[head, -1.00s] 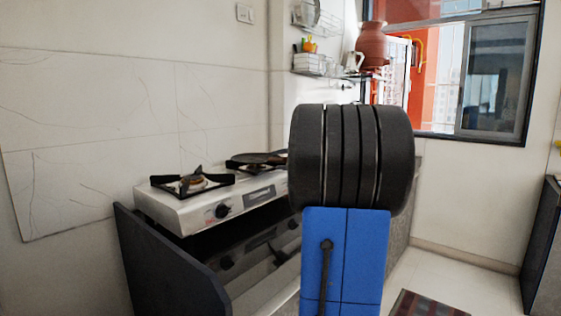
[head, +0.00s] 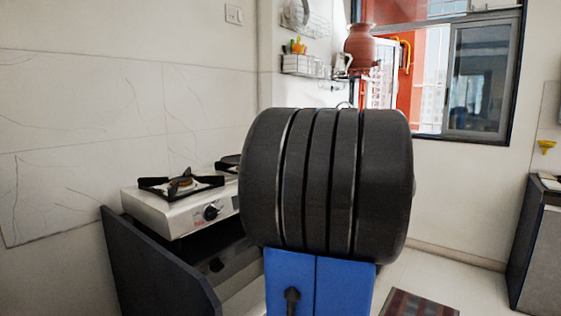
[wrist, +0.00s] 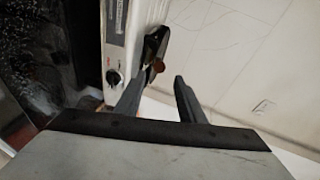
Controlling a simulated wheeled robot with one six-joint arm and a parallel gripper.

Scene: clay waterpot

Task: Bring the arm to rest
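My gripper (wrist: 158,92) shows in the wrist view with its two dark fingers apart and nothing between them. It is open and empty. In the head view my arm's thick black joint and blue link stand upright in the middle, and my gripper is hidden there. The red-brown clay pot (head: 360,48) stands upright on a support at the back, before the window, apart from my arm.
The gas stove (head: 180,208) stands on a dark counter at the left; it also shows in the wrist view (wrist: 117,40). A wall rack (head: 305,64) holds small items. A dark cabinet (head: 525,240) is at the right. A mat (head: 418,304) lies on otherwise clear floor.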

